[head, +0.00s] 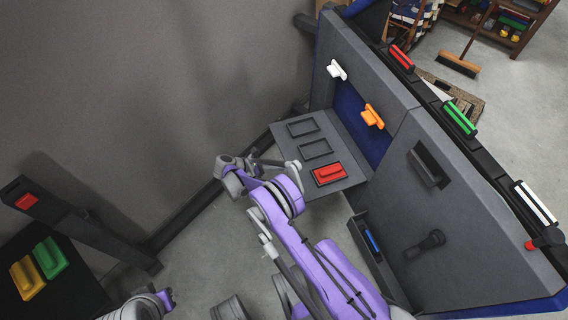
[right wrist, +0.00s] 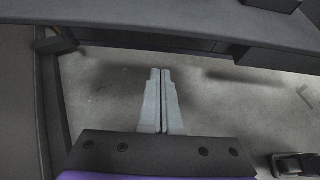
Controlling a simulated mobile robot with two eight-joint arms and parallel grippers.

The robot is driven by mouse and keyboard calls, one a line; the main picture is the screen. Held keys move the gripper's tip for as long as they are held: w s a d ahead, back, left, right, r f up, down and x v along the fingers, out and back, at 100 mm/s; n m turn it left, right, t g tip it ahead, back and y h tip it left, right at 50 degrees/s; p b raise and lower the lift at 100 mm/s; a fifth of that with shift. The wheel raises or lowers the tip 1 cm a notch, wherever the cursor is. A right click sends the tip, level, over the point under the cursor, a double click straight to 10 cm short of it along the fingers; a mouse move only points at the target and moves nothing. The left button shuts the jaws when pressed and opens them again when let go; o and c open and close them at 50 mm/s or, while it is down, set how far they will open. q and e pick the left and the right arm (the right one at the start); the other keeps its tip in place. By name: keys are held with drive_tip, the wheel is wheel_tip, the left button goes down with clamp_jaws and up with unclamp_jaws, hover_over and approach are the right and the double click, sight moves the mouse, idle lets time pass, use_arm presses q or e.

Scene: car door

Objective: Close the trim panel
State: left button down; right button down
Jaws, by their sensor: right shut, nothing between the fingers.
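The trim panel (head: 343,148) is a grey flap folded down from the car door (head: 465,215) in the head view. It lies open, sticking out to the left, with a red block (head: 329,174) and two empty dark slots on its face. The dark blue recess (head: 347,112) behind it is exposed. My right gripper (head: 296,168) is at the panel's left edge in the head view; I cannot tell whether it touches. In the right wrist view its fingers (right wrist: 160,72) are shut and empty, below a dark panel edge (right wrist: 160,35).
A white handle (head: 337,70) and an orange handle (head: 372,116) sit on the door above the flap. A door pocket (head: 371,240) holds a blue item. A black table (head: 65,295) with yellow and green blocks and a dark post (head: 70,220) stand left.

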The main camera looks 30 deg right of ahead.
sight(293, 161)
drive_tip(key=shift+s+d+f+b, duration=0.15)
drive_tip(key=shift+d+b, duration=0.45)
drive_tip(key=shift+d, duration=1.05)
drive_tip(key=shift+s+d+r+b, duration=0.15)
drive_tip(key=shift+d+b, duration=0.4)
drive_tip(key=shift+d, duration=1.1)
drive_tip(key=shift+s+r, duration=0.1)
